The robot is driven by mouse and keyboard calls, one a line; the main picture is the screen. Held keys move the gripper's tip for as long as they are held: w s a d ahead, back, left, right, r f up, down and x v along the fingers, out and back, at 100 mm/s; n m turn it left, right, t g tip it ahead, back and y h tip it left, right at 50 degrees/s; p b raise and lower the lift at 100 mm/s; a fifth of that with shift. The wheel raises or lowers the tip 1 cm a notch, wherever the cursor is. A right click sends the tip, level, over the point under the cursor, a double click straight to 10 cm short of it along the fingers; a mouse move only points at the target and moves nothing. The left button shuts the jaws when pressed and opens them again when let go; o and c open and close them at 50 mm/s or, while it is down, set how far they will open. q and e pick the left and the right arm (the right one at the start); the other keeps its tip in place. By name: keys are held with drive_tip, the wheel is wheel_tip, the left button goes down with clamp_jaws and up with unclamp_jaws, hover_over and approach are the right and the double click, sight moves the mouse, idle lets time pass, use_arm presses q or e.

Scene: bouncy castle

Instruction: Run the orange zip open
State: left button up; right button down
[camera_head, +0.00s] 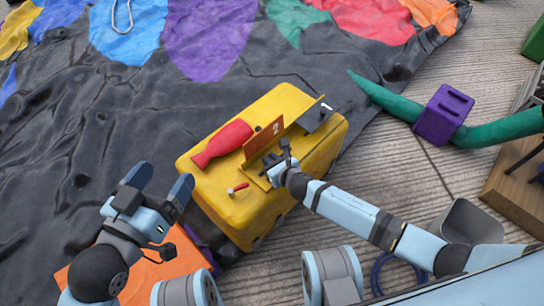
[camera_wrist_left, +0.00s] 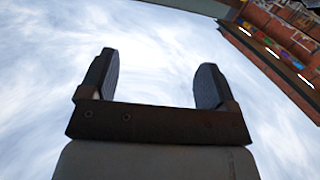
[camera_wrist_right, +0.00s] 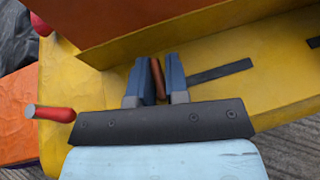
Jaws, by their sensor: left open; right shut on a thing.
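A yellow box-like block (camera_head: 225,208) stands on the ground mid-view. An upright orange plate marked 2 (camera_head: 262,138) stands on its top, and it also shows in the right wrist view (camera_wrist_right: 130,15). My right gripper (camera_head: 283,162) is at the block's top, just right of that plate. In the right wrist view its fingers are shut on a thin orange-brown tab (camera_wrist_right: 158,78), mostly hidden between them. A dark strip (camera_wrist_right: 220,72) runs right from the fingers along the yellow surface. My left gripper (camera_head: 158,182) is open and empty, left of the block.
A grey plate marked 1 (camera_head: 314,114) stands behind the orange plate. A red bottle-shaped piece (camera_head: 222,144) and a small red-handled pin (camera_head: 238,188) lie on the block. A purple block (camera_head: 442,115) sits around a green tube (camera_head: 500,130) at right. Dark sheeting (camera_head: 110,110) spreads left.

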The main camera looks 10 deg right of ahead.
drive_tip(key=shift+s+a, duration=0.6)
drive_tip(key=shift+a, duration=0.25)
drive_tip(key=shift+s+a, duration=0.15)
drive_tip(key=shift+a, duration=0.1)
drive_tip(key=shift+s+f, duration=0.1)
use_arm(q)
drive_tip(key=shift+s+d+f+n+g, duration=0.2)
drive_tip(key=shift+s+f+n+g, duration=0.1)
drive_tip(key=shift+n, duration=0.1)
drive_tip(key=shift+r, duration=0.1)
use_arm(e)
drive_tip(key=c, duration=1.2)
unclamp_jaws()
use_arm(q)
drive_tip(key=shift+r, duration=0.25)
